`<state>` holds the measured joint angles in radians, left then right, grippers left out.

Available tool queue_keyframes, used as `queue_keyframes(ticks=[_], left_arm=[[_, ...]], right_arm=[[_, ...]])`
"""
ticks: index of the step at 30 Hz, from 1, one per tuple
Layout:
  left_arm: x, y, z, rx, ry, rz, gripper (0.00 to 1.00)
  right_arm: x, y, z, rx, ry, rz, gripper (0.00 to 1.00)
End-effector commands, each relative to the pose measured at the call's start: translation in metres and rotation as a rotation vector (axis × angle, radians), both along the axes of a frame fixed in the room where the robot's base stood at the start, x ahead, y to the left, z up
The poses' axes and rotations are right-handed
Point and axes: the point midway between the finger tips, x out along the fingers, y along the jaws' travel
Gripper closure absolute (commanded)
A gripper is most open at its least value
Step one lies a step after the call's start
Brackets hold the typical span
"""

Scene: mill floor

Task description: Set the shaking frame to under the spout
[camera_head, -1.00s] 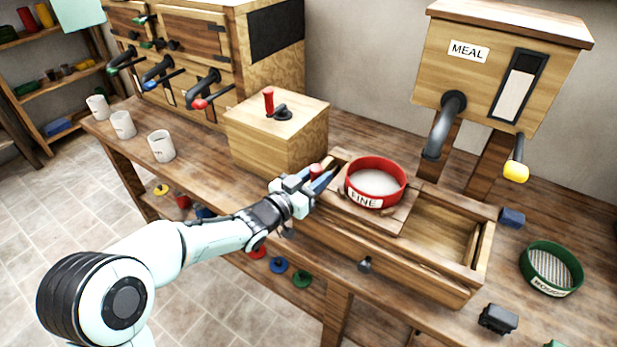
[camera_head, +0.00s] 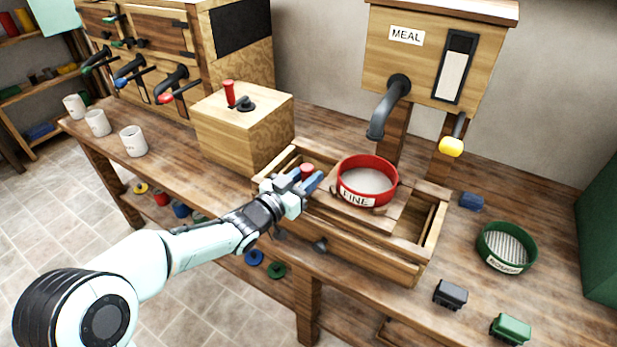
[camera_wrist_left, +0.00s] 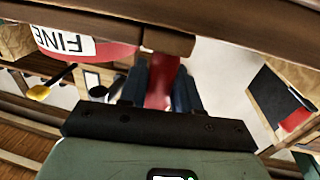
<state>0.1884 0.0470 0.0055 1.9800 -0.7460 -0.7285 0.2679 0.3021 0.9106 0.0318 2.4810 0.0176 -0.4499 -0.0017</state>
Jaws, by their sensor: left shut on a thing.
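The shaking frame (camera_head: 392,212) is a wooden carriage on the rails of a long wooden trough, right of the trough's middle. It carries a red sieve labelled FINE (camera_head: 356,198). The spout (camera_head: 388,108) is a dark bent pipe below the MEAL box; its mouth appears above and behind the sieve, slightly right of its centre. My left gripper (camera_head: 311,181) is at the frame's left end, shut on its red knob (camera_head: 306,169). The wrist view shows the red knob stem (camera_wrist_left: 160,82) between the fingers. My right gripper is not in view.
The trough (camera_head: 350,258) has open space left and right of the frame. A yellow-tipped lever (camera_head: 451,146) hangs beside the spout. A wooden box with a red handle (camera_head: 240,130) stands left. A green sieve (camera_head: 506,248) and small blocks lie right. Several white cups stand at left.

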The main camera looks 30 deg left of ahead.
Motion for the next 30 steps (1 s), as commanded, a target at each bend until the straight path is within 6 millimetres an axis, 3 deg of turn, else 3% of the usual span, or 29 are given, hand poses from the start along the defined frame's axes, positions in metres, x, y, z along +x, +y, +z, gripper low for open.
queue_keyframes(ticks=[10,11,12,23,30], left_arm=[[0.000,-0.006,-0.001,-0.002,0.001,-0.014,1.00],[0.000,-0.006,-0.001,-0.002,0.001,-0.014,0.61],[0.000,-0.006,-0.001,-0.002,0.001,-0.014,0.50],[-0.003,-0.002,-0.001,-0.001,0.001,-0.007,0.50],[-0.041,0.007,0.000,-0.001,0.000,-0.005,0.50]], right_arm=[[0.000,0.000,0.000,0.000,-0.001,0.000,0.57],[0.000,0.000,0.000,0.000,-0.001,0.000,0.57],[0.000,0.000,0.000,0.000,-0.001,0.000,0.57],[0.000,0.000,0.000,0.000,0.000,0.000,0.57],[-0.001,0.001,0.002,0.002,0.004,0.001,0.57]])
